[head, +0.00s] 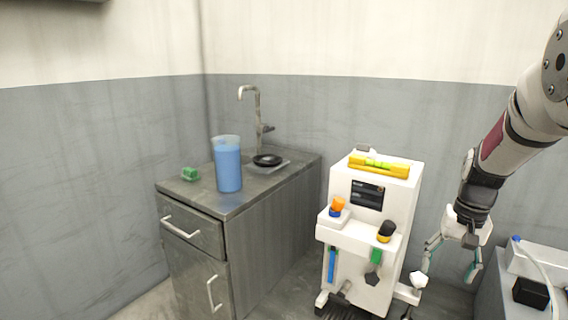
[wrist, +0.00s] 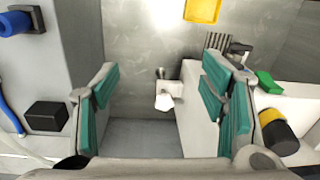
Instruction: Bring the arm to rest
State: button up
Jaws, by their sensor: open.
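My gripper (head: 448,272) hangs at the right of the head view, pointing down at the end of my raised arm. It is beside the right side of the white machine (head: 401,205), between it and a grey bench at the far right. In the wrist view my gripper (wrist: 160,78) has its two teal-padded fingers wide apart, with nothing held between them. Below the opening are the floor and a small white knob-like part (wrist: 165,101).
The machine carries a yellow level (head: 380,166), an orange-blue piece (head: 336,207) and a yellow-black piece (head: 386,231). A black box (head: 530,293) sits on the right bench. The sink cabinet (head: 262,241) at left holds a blue pitcher (head: 228,168) and a green block (head: 190,174).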

jog(key=s+a+r+n, duration=0.3)
jog(key=s+a+r, duration=0.9)
jog(key=s, duration=0.3)
jog(key=s+a+f+n, duration=0.1)
jog(key=s+a, duration=0.2)
jog(key=s, duration=0.7)
jog(key=s+a+n, duration=0.2)
jog(key=s, duration=0.8)
notch_tip(320, 180, up, 26)
jog(key=t+p, duration=0.4)
jog(key=p, duration=2)
jog(key=shift+w+h, duration=0.3)
